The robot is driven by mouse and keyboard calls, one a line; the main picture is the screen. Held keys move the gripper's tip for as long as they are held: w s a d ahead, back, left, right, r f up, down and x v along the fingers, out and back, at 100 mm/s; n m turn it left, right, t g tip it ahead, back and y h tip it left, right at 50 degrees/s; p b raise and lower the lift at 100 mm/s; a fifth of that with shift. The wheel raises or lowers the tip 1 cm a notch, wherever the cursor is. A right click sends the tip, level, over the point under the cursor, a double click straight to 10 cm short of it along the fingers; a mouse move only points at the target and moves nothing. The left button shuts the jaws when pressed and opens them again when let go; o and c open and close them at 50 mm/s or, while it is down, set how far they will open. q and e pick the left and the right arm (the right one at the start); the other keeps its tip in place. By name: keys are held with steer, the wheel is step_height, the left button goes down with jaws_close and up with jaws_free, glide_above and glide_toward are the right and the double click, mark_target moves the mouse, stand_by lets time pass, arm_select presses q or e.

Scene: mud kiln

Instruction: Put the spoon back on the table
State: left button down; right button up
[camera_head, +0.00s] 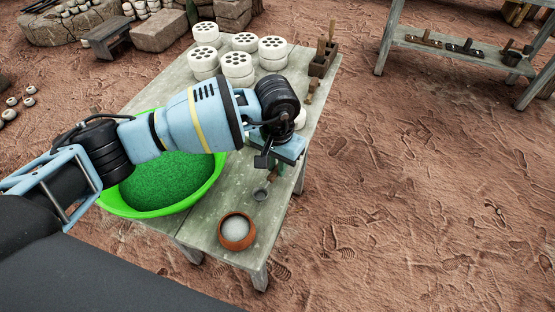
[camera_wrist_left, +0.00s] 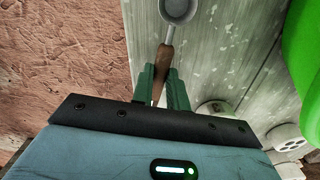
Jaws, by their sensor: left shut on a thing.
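The spoon (camera_head: 261,193) has a grey round bowl and a brown handle. In the left wrist view the spoon (camera_wrist_left: 164,58) has its handle between the green fingers of my left gripper (camera_wrist_left: 161,78), which is shut on it. The bowl points away from the gripper. In the head view my left gripper (camera_head: 279,172) is over the right edge of the grey wooden table (camera_head: 204,240) and hides most of the handle. I cannot tell whether the spoon touches the tabletop. My right gripper is in neither view.
A small clay bowl (camera_head: 237,232) with pale contents stands near the table's front corner. A big green basin (camera_head: 150,207) of green grains is to the left. Several white perforated cylinders (camera_head: 237,66) and a wooden tool box (camera_head: 324,57) stand at the far end.

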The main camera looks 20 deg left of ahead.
arm_select(q)
steer(key=shift+f, duration=0.3)
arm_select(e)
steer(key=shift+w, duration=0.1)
arm_select(q)
steer(key=shift+f+b, duration=0.2)
steer(key=shift+b, duration=0.1)
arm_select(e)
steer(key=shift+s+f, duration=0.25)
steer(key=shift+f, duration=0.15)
arm_select(q)
steer(key=c, duration=0.7)
jaws_free()
steer(key=shift+c, duration=0.2)
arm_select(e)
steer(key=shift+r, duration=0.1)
arm_select(q)
steer(key=shift+r, duration=0.1)
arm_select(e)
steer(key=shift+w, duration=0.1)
arm_select(q)
steer(key=shift+r+p, duration=1.35)
steer(key=shift+r, duration=1.6)
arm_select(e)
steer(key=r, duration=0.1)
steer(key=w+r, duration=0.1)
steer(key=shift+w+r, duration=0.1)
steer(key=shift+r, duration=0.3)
